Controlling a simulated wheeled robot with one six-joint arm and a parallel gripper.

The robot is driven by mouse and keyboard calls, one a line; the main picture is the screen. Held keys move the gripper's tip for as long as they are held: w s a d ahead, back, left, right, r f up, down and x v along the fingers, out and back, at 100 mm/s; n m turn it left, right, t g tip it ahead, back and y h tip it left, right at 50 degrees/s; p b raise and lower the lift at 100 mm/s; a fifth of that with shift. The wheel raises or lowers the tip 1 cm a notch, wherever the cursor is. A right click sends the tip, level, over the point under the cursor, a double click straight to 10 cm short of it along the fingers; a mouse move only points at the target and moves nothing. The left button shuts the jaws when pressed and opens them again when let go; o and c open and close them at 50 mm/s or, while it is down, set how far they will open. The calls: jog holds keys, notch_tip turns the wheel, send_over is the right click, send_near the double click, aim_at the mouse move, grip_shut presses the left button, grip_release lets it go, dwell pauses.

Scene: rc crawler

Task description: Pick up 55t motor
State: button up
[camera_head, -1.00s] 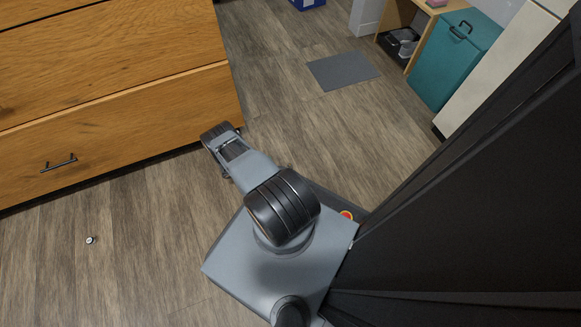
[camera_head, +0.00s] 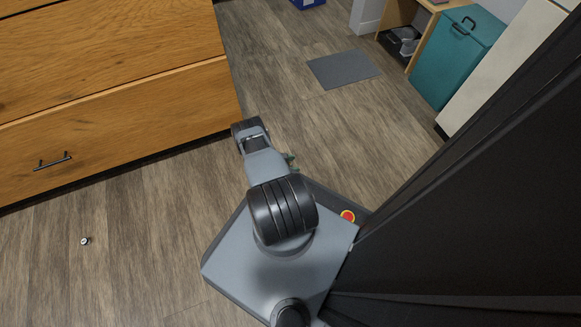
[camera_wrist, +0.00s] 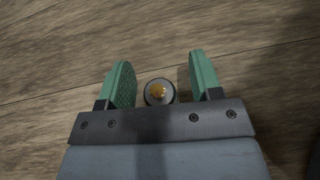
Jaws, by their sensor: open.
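A small round motor (camera_wrist: 159,92) with a dark rim, pale grey face and orange-gold centre lies on the wood floor in the wrist view. My gripper (camera_wrist: 159,62) is open, with one green finger on each side of the motor and a gap on both sides. I cannot tell how far below the fingers it lies.
Another small silver and black round thing (camera_head: 85,241) lies on the floor at the left. A wooden drawer cabinet (camera_head: 110,120) stands at the upper left. A grey mat (camera_head: 342,69) and a teal bin (camera_head: 455,62) are farther off. The floor between is clear.

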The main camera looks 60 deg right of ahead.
jog(key=shift+s+d+f, duration=0.15)
jog(key=shift+s+d, duration=0.1)
jog(key=c, duration=1)
